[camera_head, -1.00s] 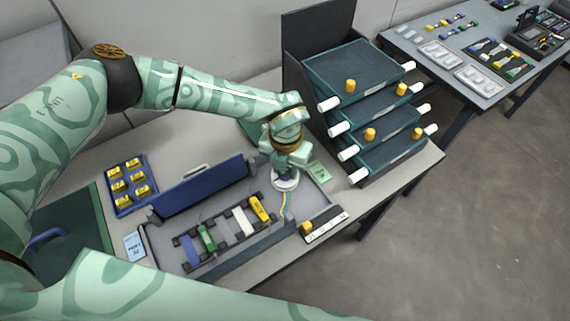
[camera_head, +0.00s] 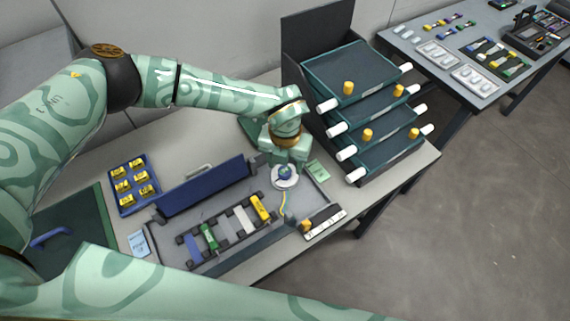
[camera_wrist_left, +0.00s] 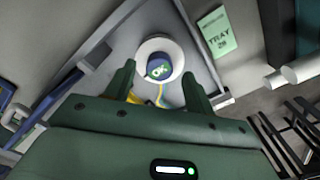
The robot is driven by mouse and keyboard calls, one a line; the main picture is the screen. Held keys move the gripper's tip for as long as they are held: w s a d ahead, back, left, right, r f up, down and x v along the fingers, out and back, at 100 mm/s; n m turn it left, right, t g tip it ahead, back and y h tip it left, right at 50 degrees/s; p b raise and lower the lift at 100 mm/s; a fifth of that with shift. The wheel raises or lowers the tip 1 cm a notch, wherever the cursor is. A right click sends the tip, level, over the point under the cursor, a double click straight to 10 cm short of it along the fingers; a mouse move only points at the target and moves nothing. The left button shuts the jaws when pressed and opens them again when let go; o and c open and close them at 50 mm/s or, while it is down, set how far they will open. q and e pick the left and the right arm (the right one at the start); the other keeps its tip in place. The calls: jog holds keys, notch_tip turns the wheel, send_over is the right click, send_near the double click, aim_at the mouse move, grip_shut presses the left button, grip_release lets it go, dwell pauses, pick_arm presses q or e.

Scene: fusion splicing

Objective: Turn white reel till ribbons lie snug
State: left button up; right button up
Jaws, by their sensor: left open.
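The white reel (camera_head: 277,184) sits in the grey tray under my left gripper. A thin yellow ribbon (camera_head: 282,206) runs from the reel toward the tray's front. My left gripper (camera_head: 287,164) is above and behind the reel, open and empty. In the left wrist view its two fingers (camera_wrist_left: 158,78) stand apart, with the reel showing between and beyond the tips. My right gripper is out of view.
A rack of blue, green, white and yellow pieces (camera_head: 222,230) lies left of the reel. A raised blue lid (camera_head: 205,186) stands behind it. A green tray card (camera_head: 318,172) and stacked dark trays (camera_head: 350,75) are to the right. A strip with a yellow knob (camera_head: 325,222) is in front.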

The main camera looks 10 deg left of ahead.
aim_at(285, 169)
pick_arm(q)
notch_tip(285, 169, up, 14)
jog(key=p, duration=0.2)
jog(key=shift+r, duration=0.15)
